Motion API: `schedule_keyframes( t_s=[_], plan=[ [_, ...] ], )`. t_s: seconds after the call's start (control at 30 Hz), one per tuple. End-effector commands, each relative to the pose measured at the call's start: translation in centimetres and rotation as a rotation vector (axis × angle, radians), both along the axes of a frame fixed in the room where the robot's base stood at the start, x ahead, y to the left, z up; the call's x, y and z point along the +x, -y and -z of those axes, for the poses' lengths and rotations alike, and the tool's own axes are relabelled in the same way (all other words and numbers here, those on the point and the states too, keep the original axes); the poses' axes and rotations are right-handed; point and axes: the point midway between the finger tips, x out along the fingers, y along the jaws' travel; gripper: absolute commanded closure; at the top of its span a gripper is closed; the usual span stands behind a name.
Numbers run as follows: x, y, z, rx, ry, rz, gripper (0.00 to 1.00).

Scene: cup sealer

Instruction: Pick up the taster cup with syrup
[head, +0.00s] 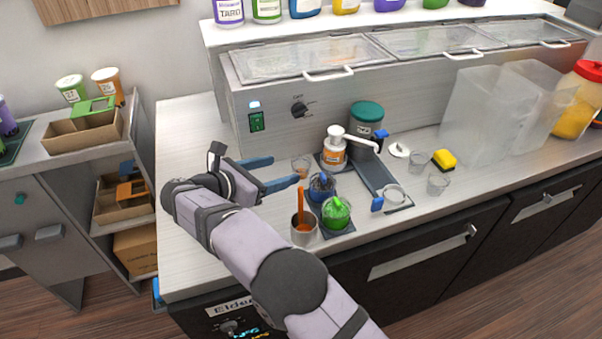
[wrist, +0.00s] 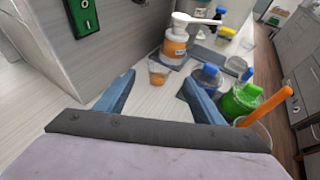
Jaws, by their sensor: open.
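A small clear taster cup (head: 300,166) with orange-brown syrup in it stands upright on the steel counter, left of the white-and-orange pump bottle (head: 334,150). It also shows in the wrist view (wrist: 159,73), ahead of and between my fingers. My gripper (head: 277,172) is open, with two blue fingers pointing toward the cup, low over the counter. In the wrist view my gripper (wrist: 160,92) has nothing between its fingers. The cup appears just beyond the fingertips, apart from them.
Empty clear cups (head: 438,184) stand farther right. A panel with a green switch (head: 256,120) rises behind. The counter at left is clear.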

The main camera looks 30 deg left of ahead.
Motion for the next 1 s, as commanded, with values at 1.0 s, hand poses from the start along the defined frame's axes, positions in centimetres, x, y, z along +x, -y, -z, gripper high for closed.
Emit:
schedule_keyframes(
  t_s=[1.0],
  plan=[
    [6.6, 2.2, 2.5, 0.001, 0.001, 0.003, 0.38]
  ],
)
